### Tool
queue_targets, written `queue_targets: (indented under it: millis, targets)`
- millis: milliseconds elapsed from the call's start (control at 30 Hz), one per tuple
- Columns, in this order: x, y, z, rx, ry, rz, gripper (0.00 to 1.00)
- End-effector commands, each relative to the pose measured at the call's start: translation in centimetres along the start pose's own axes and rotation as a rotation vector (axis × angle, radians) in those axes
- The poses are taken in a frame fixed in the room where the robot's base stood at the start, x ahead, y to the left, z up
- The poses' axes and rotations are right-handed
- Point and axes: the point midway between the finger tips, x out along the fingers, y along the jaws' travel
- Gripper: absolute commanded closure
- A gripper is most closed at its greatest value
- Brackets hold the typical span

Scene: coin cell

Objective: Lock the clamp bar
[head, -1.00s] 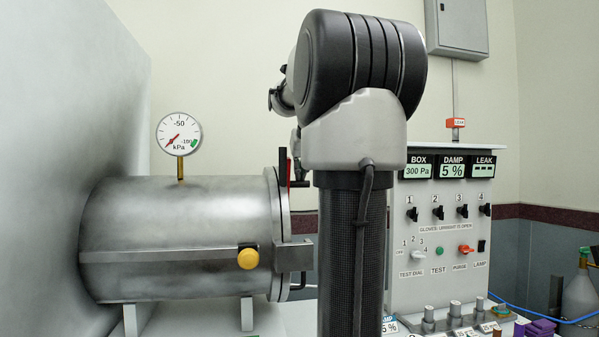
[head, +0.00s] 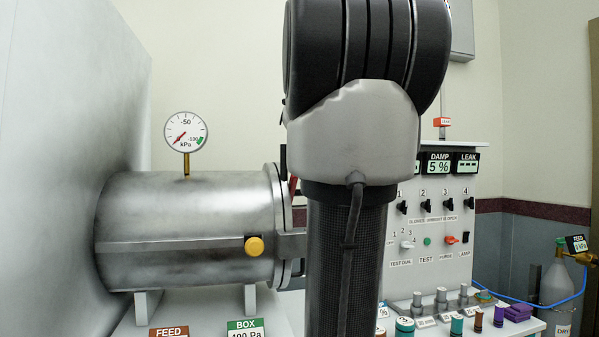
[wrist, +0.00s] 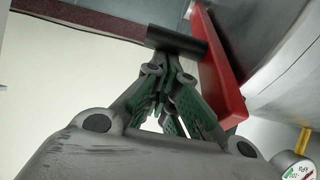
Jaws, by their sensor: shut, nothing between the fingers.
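The red clamp bar (wrist: 220,75) runs along the right of my gripper in the wrist view, beside the metal chamber door (wrist: 265,35). A black cylindrical handle (wrist: 177,41) sticks out from the bar to the left. My gripper (wrist: 169,70) has its green-padded fingers drawn together just below this handle; nothing shows between them. Whether the tips touch the handle I cannot tell.
Right of my arm is a control panel (head: 440,260) with switches and displays. Several small capped containers stand on the bench in front. A gas bottle (head: 557,290) stands far right.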

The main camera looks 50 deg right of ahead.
Motion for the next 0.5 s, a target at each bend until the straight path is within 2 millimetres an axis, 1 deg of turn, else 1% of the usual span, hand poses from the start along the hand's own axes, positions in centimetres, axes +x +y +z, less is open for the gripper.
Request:
queue_targets:
  millis: [33,233,500]
  targets:
    - [-0.5,0.0,0.8,0.002,0.001,0.001,1.00]
    - [-1.6,0.0,4.2,0.002,-0.001,0.001,1.00]
    - [-2.0,0.0,8.6,0.003,-0.002,0.001,1.00]
